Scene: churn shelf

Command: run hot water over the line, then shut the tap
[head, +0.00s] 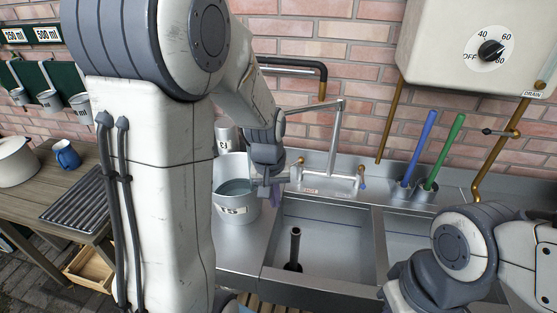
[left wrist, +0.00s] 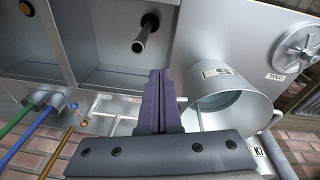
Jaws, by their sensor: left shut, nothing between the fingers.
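No running water is clearly visible. My left gripper (head: 275,194) is shut and empty, left of the tap, between it and a bucket holding water (head: 237,208). Its closed fingers show in the left wrist view (left wrist: 158,88), beside the bucket (left wrist: 233,106). My right gripper is outside the head view.
A dark standpipe (head: 294,248) stands in the left basin. A white heater (head: 470,40) hangs above right, its dial (head: 490,50) apparently near 60. A blue tube (head: 420,145) and a green tube (head: 445,150) stand behind the right basin. A side table (head: 30,205) is at left.

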